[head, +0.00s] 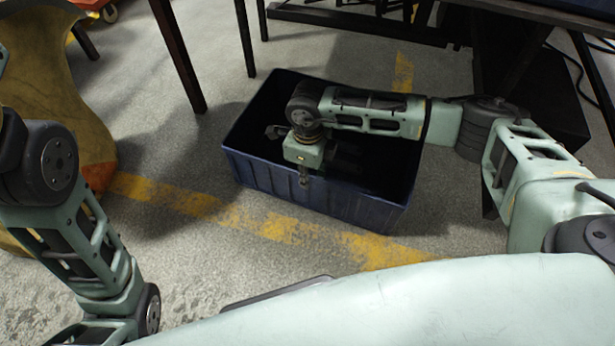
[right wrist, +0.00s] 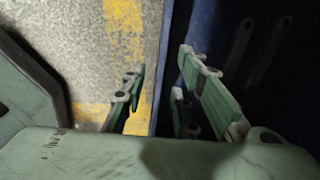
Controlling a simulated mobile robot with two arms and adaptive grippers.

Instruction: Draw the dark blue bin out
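The dark blue bin (head: 345,197) stands upright on the floor in the middle of the head view, its open top facing up. Its inside is dark, and my right arm reaches across it from the right. My right gripper (head: 304,180) is at the near wall of the bin, pointing down. In the right wrist view the gripper (right wrist: 162,68) is open, with one finger outside the bin wall (right wrist: 157,112) and the others inside. Gaps show between fingers and wall. My left arm is at the left of the head view; its gripper is out of view.
Dark table legs (head: 180,60) stand behind the bin, and a dark low bar (head: 355,24) runs at the back. A worn yellow floor line (head: 290,228) passes in front of the bin. The floor between bin and base is clear. A yellowish object (head: 85,115) stands at left.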

